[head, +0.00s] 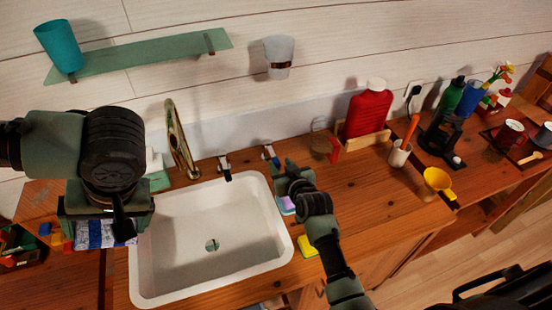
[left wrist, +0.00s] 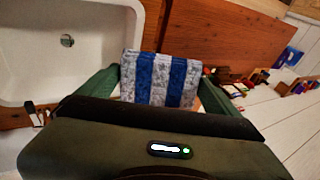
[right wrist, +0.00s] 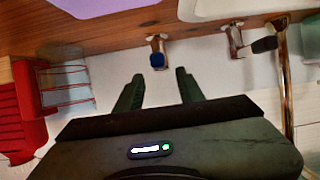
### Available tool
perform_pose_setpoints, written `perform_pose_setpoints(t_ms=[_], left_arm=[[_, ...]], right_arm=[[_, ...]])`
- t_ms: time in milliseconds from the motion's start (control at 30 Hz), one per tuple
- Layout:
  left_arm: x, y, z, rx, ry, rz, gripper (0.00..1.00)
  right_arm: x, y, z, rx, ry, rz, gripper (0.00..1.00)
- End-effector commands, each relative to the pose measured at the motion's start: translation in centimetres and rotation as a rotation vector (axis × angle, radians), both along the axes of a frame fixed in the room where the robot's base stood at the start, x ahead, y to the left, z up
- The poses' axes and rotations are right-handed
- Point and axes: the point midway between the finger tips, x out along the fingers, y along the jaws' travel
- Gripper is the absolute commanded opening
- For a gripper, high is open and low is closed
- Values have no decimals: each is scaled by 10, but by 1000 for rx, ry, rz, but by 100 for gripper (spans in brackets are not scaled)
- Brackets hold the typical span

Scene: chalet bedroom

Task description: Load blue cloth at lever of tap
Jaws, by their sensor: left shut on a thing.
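The blue, white and grey striped cloth (head: 95,234) hangs from my left gripper (head: 108,212), left of the sink. In the left wrist view the cloth (left wrist: 160,80) lies between the two fingers. The tap has a brass spout (head: 180,140) behind the sink, a dark-handled lever (head: 225,166) and a blue-tipped lever (head: 270,155). My right gripper (head: 283,172) is near the blue-tipped lever. In the right wrist view its fingers (right wrist: 159,90) are apart and empty, and the blue-tipped lever (right wrist: 157,58) shows ahead, between their lines. I cannot tell whether they touch it.
The white sink (head: 215,275) is empty. A yellow sponge (head: 307,246) and a purple thing (head: 286,205) lie right of it. A glass shelf (head: 140,58) hangs above.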

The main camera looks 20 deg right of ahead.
Motion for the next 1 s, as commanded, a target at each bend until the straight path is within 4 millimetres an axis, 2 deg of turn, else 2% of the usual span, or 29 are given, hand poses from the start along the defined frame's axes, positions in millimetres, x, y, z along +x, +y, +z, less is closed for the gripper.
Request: perform_pose_setpoints(t_ms=[100, 300, 500, 767, 800, 933, 1000], left_arm=[[0, 0, 2, 0, 0, 0, 56], [0, 0, 1, 0, 0, 0, 56], [0, 0, 1, 0, 0, 0, 56], [0, 0, 1, 0, 0, 0, 56], [0, 0, 1, 0, 0, 0, 56], [0, 0, 1, 0, 0, 0, 56], [0, 0, 1, 0, 0, 0, 56]], right_arm=[[19, 0, -7, 1, 0, 0, 38], [41, 1, -17, -1, 1, -1, 38], [50, 1, -21, -1, 1, -1, 38], [51, 1, -21, -1, 1, -1, 38], [51, 1, -21, -1, 1, -1, 35], [50, 1, -21, -1, 1, -1, 0], [50, 1, -21, -1, 1, -1, 0]])
